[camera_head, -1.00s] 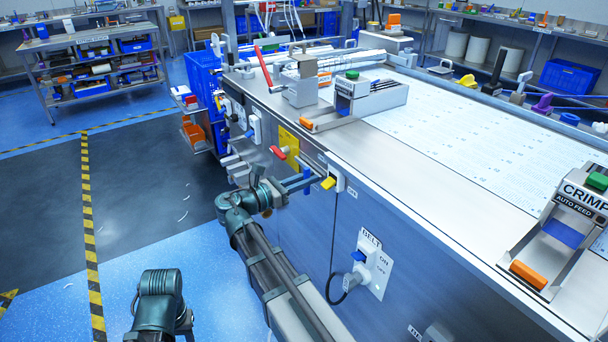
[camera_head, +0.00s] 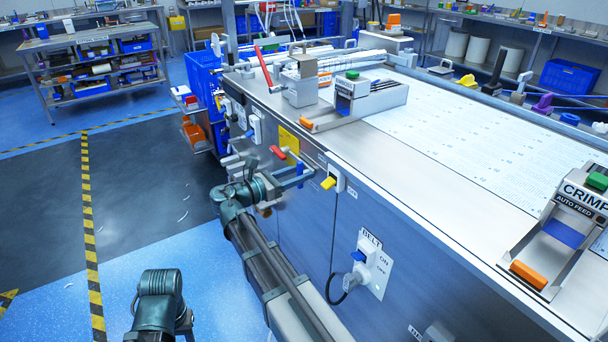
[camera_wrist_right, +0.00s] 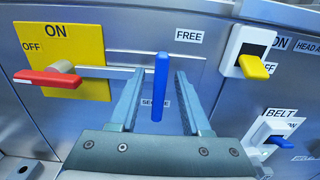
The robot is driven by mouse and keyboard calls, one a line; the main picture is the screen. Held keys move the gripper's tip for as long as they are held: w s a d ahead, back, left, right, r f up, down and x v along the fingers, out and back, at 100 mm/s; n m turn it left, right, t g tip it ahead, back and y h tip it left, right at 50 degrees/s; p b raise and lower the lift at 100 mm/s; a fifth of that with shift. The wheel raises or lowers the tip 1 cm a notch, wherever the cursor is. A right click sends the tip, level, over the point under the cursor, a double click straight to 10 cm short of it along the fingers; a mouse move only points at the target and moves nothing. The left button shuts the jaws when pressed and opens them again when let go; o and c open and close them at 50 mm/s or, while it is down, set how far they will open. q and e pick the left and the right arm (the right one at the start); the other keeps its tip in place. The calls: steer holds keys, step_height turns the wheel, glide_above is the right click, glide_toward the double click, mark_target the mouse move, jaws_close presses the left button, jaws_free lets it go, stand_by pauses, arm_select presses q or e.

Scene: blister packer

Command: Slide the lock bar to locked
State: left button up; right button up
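The lock bar is a blue upright handle (camera_wrist_right: 160,87) on the machine's front panel in the right wrist view. A FREE label (camera_wrist_right: 188,36) is to its upper right. A label that seems to read SECURE (camera_wrist_right: 155,102) is partly hidden behind its lower part. My right gripper (camera_wrist_right: 160,74) is open, one finger on each side of the bar, with gaps visible on both sides. In the head view my right gripper (camera_head: 292,182) is at the panel. Only part of my left arm shows at lower left; its gripper is out of view.
A red lever on a yellow ON/OFF plate (camera_wrist_right: 88,62) is left of the bar. A yellow switch (camera_wrist_right: 254,66) and the blue BELT switch (camera_wrist_right: 279,141) are to the right. The crimper (camera_head: 585,205) stands on the machine top.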

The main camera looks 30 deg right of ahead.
stand_by(0.4)
steer(key=a, duration=0.9)
steer(key=shift+s, duration=0.35)
stand_by(0.5)
steer(key=s+a+f+m+y, duration=0.4)
steer(key=s+f+y, duration=0.1)
steer(key=f, duration=0.3)
steer(key=s+a+f+m+y, duration=0.4)
steer(key=s+f+y, duration=0.1)
steer(key=f, duration=0.3)
steer(key=s+a+f+m+g+y, duration=0.1)
steer(key=s+a+f+m+y, duration=0.2)
steer(key=s+a, duration=0.25)
steer(key=s+a+f+m+y, duration=0.3)
steer(key=s+a+m, duration=0.1)
steer(key=a, duration=0.3)
step_height(320, 180, up, 29)
steer(key=p, duration=2.9)
steer(key=shift+w+a+y, duration=0.2)
steer(key=shift+a+y, duration=0.05)
steer(key=shift+y, duration=0.15)
